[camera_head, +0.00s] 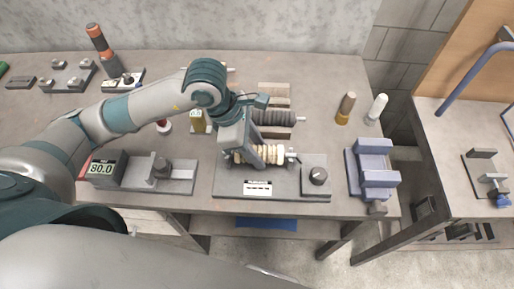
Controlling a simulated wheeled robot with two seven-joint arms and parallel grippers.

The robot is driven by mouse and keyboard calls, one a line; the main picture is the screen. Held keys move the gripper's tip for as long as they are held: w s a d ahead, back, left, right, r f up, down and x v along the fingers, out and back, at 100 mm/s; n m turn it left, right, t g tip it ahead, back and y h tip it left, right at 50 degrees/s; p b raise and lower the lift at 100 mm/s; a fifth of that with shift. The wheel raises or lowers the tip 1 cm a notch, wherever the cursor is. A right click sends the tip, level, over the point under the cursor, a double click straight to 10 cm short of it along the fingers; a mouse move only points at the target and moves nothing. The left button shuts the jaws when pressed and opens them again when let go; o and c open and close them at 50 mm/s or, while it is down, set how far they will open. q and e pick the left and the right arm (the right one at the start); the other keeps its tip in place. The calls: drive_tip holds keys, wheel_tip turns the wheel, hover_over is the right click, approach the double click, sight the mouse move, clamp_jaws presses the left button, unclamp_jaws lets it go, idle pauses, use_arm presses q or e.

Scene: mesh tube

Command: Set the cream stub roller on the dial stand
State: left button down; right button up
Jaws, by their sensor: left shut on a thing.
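The cream stub roller (272,152), ribbed with a metal shaft end, lies sideways between the fingers of my left gripper (259,159). The gripper comes down from above and is shut on it, hiding part of its middle. The roller is over the back of a grey plate with a black round dial (318,176) at its right end and a white label; this appears to be the dial stand (285,188). I cannot tell whether the roller touches its supports. My right gripper is not in view.
A dark ribbed roller (276,117) lies on a rack behind. A fixture with an "80.0" display (103,168) stands to the left. A blue vise (371,176), a brown-and-yellow bottle (346,108) and a white bottle (377,108) are to the right. The bench's back right is mostly clear.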

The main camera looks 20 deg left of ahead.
use_arm(q)
drive_tip(key=shift+f+b, duration=0.35)
drive_tip(key=shift+b, duration=0.1)
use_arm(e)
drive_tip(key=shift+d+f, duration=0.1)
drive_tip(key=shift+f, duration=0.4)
use_arm(q)
drive_tip(key=c, duration=1)
unclamp_jaws()
drive_tip(key=b+v, duration=0.2)
drive_tip(key=v, duration=0.8)
drive_tip(key=shift+a+r, duration=0.2)
drive_tip(key=shift+r, duration=0.2)
drive_tip(key=shift+b+v, duration=0.75)
drive_tip(key=shift+v, duration=2.5)
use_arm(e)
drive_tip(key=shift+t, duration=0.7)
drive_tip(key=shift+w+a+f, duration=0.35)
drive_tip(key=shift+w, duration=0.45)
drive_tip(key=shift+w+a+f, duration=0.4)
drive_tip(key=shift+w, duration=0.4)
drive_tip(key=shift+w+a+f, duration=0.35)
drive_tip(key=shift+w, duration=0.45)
